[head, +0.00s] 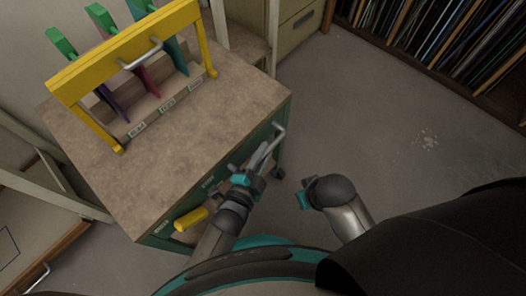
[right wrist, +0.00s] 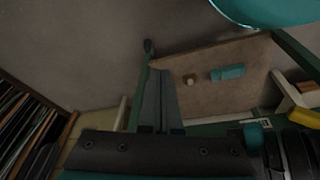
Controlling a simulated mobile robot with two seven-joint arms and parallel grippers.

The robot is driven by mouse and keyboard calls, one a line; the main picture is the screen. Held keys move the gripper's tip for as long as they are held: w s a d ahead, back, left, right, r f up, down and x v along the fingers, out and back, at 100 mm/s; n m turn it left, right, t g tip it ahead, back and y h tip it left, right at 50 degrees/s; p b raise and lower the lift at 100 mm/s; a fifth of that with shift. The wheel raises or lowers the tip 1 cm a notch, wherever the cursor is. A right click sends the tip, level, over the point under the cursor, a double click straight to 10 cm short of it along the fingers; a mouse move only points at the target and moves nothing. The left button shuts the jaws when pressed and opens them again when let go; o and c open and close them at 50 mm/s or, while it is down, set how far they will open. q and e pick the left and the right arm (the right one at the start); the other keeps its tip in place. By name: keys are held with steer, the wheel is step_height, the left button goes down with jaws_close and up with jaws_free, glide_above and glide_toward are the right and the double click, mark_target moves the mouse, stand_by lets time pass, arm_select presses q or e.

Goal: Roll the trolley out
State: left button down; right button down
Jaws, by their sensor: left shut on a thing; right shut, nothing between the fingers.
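The trolley (head: 190,130) has a brown top and green sides, and it stands at the left of the head view. A metal bar handle (head: 280,136) sticks out from its green side. My left gripper (head: 263,155) is at this side, shut on the handle; the exact contact is small and partly hidden.
A yellow rack (head: 125,55) with upright coloured tools stands on the trolley top. A yellow cylinder (head: 191,219) sits at its near side. A beige cabinet (head: 295,25) is behind, and a shelf of thin sheets (head: 440,35) is at upper right. The grey floor (head: 400,130) right of the trolley is clear.

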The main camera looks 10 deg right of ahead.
arm_select(q)
steer(key=c, duration=0.8)
jaws_free()
steer(key=shift+s+a+r, duration=0.1)
steer(key=shift+s+a, duration=0.05)
steer(key=shift+s, duration=0.1)
steer(key=p+v, duration=0.5)
steer(key=v, duration=0.9)
steer(key=shift+s+a, duration=0.2)
steer(key=shift+s, duration=0.1)
arm_select(e)
steer(key=s+d+f, duration=0.1)
steer(key=s+f, duration=0.1)
steer(key=f, duration=0.3)
steer(key=s+d+f+g, duration=0.1)
steer(key=s+d+f, duration=0.1)
steer(key=s+f, duration=0.1)
steer(key=shift+s+f, duration=0.25)
steer(key=shift+f, duration=0.65)
steer(key=shift+a, duration=0.1)
